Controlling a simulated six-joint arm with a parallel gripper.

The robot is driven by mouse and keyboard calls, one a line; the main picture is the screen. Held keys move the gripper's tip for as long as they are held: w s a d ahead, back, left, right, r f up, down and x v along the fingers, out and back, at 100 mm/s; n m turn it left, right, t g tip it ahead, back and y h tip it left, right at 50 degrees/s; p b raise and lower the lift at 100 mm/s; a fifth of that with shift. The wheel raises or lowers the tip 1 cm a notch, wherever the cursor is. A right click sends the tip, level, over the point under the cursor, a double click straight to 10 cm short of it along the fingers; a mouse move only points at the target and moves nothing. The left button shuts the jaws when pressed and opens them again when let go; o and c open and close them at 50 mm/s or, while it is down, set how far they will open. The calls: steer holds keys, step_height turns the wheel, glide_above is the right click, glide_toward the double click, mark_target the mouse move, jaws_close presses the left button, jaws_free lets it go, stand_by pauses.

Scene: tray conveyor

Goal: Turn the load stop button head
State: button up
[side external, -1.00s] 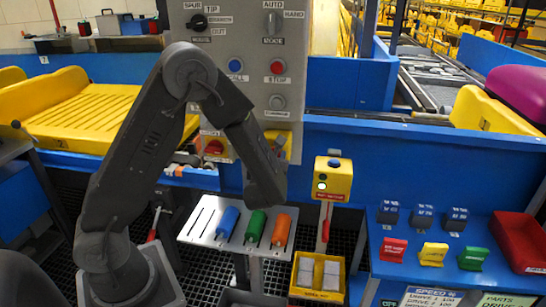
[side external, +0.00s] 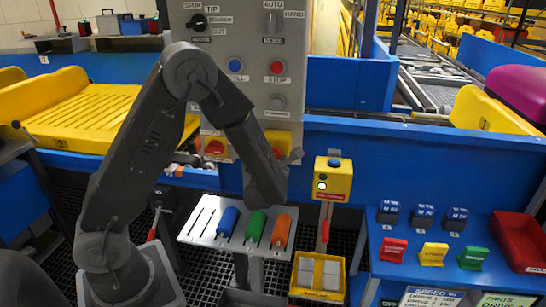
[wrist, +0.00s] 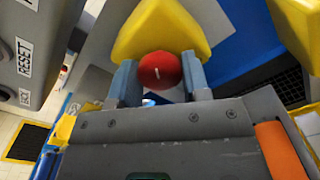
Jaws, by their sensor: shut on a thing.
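The load stop button's round red head (wrist: 160,71), with a short white mark on its face, shows in the wrist view in front of its yellow housing (wrist: 160,28). My gripper (wrist: 161,80) is shut on the red head, with one blue-grey finger on each side of it. In the side external view the yellow housing (side external: 279,138) shows at the lower right of the grey panel, partly behind my arm. My gripper's fingers and their grip on the head are hidden there by my arm.
Another red button (side external: 214,148) on a yellow housing sits to the left on the grey panel (side external: 247,80). Blue, green and orange handles (side external: 281,231) stand in a slotted plate below.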

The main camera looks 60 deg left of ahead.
steer(key=o, duration=0.9)
steer(key=v, duration=1.3)
steer(key=shift+s+d, duration=0.25)
steer(key=shift+s, duration=0.05)
